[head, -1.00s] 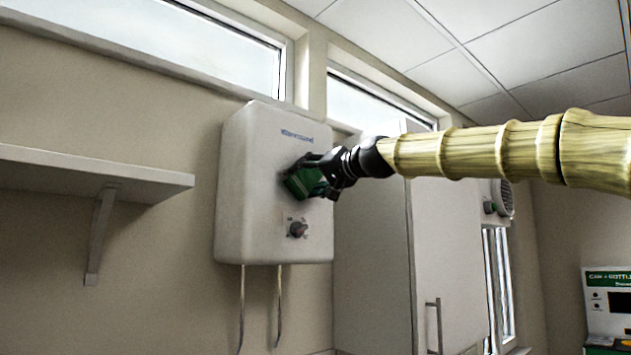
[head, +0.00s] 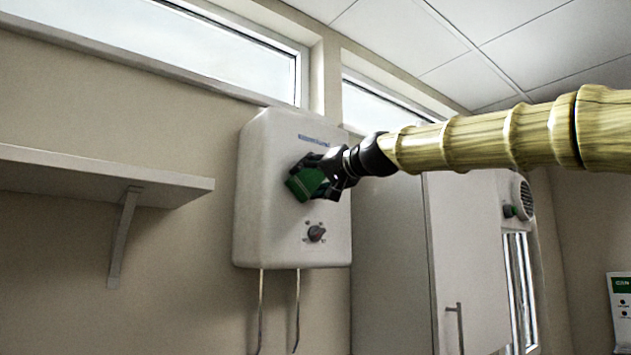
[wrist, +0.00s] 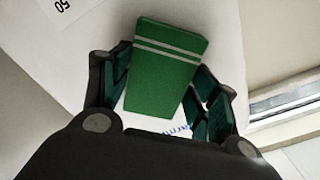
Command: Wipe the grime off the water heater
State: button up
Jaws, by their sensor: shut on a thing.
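The white water heater (head: 262,215) hangs on the beige wall, with blue lettering near its top and a dark dial (head: 316,233) low on its front. My gripper (head: 318,178) is in front of the upper middle of the heater. It is shut on a green block (head: 302,186), which looks like a sponge. In the wrist view, the block (wrist: 160,75) has two pale stripes and sits between the dark fingers (wrist: 160,95). I cannot tell whether it touches the heater's front. No grime stands out clearly; the front behind the block is hidden.
A white shelf (head: 90,175) on a bracket juts from the wall to the left. A tall pale cabinet (head: 465,255) stands close on the heater's right. Two thin pipes (head: 297,305) run down below the heater. Windows (head: 220,50) are above.

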aim_at(298, 176)
jog(key=shift+s+a, duration=0.1)
jog(key=shift+a, duration=0.05)
jog(key=shift+s+a, duration=0.45)
jog(key=shift+a, duration=0.2)
jog(key=shift+s+a, duration=0.45)
jog(key=shift+a, duration=0.15)
jog(key=shift+s+d+b, duration=0.1)
jog(key=shift+b, duration=0.3)
jog(key=shift+s+d+f+b, duration=0.1)
jog(key=shift+s+d+b, duration=0.2)
jog(key=shift+s, duration=0.1)
jog(key=b+v, duration=0.1)
jog(key=v, duration=0.3)
jog(key=shift+s+d+b, duration=0.15)
jog(key=shift+s+b, duration=0.15)
jog(key=shift+b, duration=0.05)
